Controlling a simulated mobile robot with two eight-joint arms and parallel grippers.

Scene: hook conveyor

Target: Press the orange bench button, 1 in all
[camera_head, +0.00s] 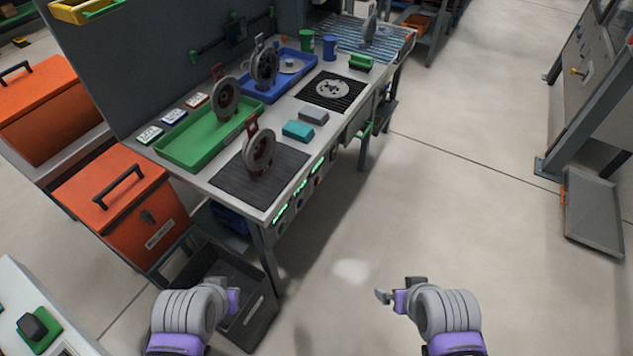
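The workbench (225,190) stands at upper left to centre. Its front edge carries a control panel (297,205) with green lit displays and several small knobs or buttons. A small reddish button (319,181) shows on this panel, but I cannot tell any button there as clearly orange at this size. My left gripper (233,298) is low in the view, in front of the bench and over the dark bin's right side. My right gripper (392,294) is to its right, over bare floor. Both are apart from the bench and appear empty; their finger opening is unclear.
On the bench are a green tray (190,150), a blue tray (270,93), a dark ribbed mat (235,182) and upright discs with tags. A dark bin (245,325) stands below the near corner. Orange boxes (120,215) are at left.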

